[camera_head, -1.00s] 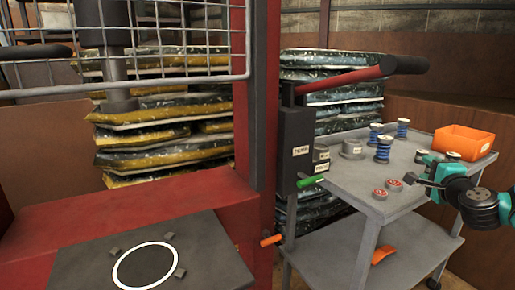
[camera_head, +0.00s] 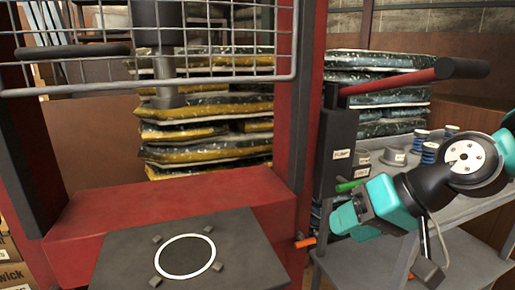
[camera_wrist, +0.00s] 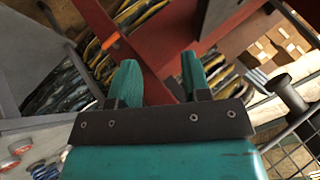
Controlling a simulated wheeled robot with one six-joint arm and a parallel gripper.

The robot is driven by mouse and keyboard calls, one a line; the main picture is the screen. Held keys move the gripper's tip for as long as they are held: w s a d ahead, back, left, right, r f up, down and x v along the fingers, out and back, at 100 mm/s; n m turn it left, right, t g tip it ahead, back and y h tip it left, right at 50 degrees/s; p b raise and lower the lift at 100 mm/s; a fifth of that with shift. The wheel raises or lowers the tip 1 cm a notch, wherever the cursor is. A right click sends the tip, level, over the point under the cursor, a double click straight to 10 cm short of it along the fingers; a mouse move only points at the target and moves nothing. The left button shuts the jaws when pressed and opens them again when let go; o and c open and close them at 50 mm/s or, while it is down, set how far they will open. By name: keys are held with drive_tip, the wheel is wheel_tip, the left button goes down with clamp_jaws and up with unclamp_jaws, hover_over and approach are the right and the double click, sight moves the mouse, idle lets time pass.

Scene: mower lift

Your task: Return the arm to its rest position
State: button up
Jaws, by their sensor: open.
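My gripper (camera_wrist: 160,82) shows in the wrist view with its two teal fingers apart and nothing between them. In the head view my teal and black arm reaches in from the right, in front of the grey cart, and its fingertips are hard to make out. The red press frame (camera_head: 150,205) stands to the left of my arm, with a dark plate (camera_head: 120,258) marked by a white ring at its base. The arm appears clear of the press.
The grey cart (camera_head: 345,262) carries blue spools (camera_head: 430,152) and a grey round part (camera_head: 393,156). Stacked bags (camera_head: 205,130) stand behind the press. A wire guard (camera_head: 230,65) crosses the upper left.

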drive_tip(key=s+n+g+h, duration=0.4)
drive_tip(key=s+n, duration=0.2)
drive_tip(key=s, duration=0.8)
wheel_tip(320, 180, up, 15)
drive_tip(key=p, duration=1.5)
drive_tip(key=shift+f+m+y, duration=0.2)
drive_tip(key=shift+m+y, duration=0.1)
drive_tip(key=shift+m, duration=0.1)
drive_tip(key=shift+w, duration=0.1)
